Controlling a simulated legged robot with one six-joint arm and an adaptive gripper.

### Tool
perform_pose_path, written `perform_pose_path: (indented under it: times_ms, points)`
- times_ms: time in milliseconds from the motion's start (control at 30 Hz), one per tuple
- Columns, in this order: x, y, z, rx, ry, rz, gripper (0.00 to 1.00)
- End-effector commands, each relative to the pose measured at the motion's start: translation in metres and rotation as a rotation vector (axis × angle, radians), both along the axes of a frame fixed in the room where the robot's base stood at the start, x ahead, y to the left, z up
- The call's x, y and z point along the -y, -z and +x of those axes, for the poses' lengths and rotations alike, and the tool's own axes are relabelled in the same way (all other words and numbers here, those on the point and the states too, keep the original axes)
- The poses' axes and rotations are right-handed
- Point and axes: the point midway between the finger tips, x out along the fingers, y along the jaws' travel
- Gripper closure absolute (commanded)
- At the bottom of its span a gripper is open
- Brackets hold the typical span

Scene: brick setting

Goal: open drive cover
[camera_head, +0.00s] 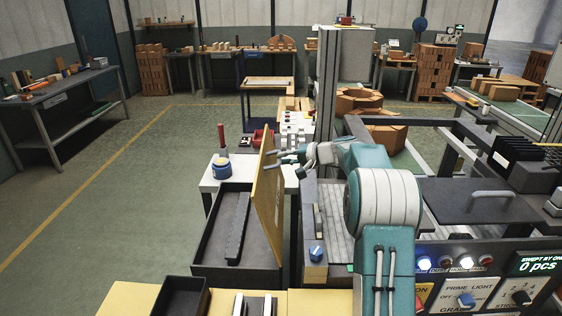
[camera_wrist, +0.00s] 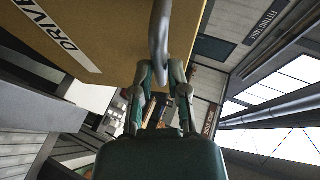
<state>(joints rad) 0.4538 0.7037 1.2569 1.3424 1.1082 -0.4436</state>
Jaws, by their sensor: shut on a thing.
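The drive cover (camera_head: 266,200) is a yellow panel standing nearly upright, slightly tilted, along the right side of an open dark box (camera_head: 205,245). A long dark bar (camera_head: 238,226) lies inside the box. In the wrist view the cover (camera_wrist: 105,35) fills the upper left, with the letters "DRIVE" on a white label (camera_wrist: 58,35). A grey curved handle (camera_wrist: 160,35) stands out from it. My gripper (camera_head: 285,156) is at the cover's upper right side. In the wrist view my gripper's fingers (camera_wrist: 160,70) close around the handle's end.
A white table (camera_head: 212,184) with a red-handled blue item (camera_head: 221,165) stands behind the box. A machine bed (camera_head: 335,212) and control panel (camera_head: 455,290) lie to the right. A small dark bin (camera_head: 180,298) is in front.

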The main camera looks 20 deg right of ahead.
Motion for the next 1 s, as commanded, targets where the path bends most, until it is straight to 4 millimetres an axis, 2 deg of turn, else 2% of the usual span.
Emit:
perform_pose_path:
  times_ms: [33,100,700,733,767,800,1000]
  points:
    - [0.0027,0.0127,-0.0025,-0.022,0.000,-0.003,1.00]
    - [0.0051,0.0146,-0.0037,-0.024,-0.002,-0.003,1.00]
    - [0.0099,0.0159,-0.0052,-0.025,-0.002,0.000,1.00]
    - [0.0098,0.0160,-0.0052,-0.025,-0.002,0.000,0.67]
    - [0.0097,0.0160,-0.0051,-0.025,-0.003,0.000,0.54]
    - [0.0096,0.0161,-0.0051,-0.025,-0.003,0.000,0.46]
    - [0.0095,0.0131,-0.0048,-0.021,-0.003,0.000,0.46]
